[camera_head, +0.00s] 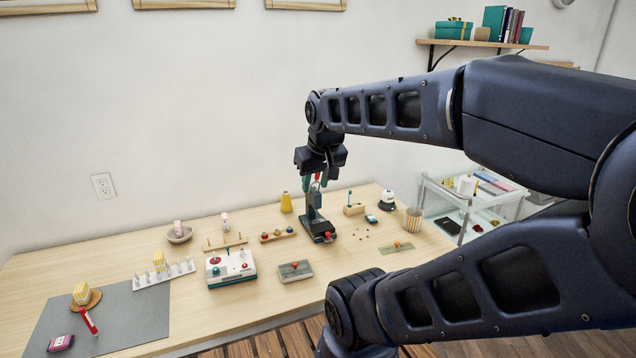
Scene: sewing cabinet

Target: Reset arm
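My arm reaches in from the right, dark blue, with the elbow bent. My gripper (317,182) hangs downward near the middle of the picture, over the back part of the table. A dark upright press-like device (316,222) stands on the table directly below it. Something small and red shows between or just behind the fingertips. It may be the device's handle, and I cannot tell whether the fingers touch it. The finger gap is too small in the picture to judge.
The wooden table (235,295) holds a red-and-white control box (231,267), a white peg rack (164,274), a grey mat (130,318), a yellow thread cone (286,202) and a striped cup (413,218). A white cart (462,205) stands at the right. The wall is behind.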

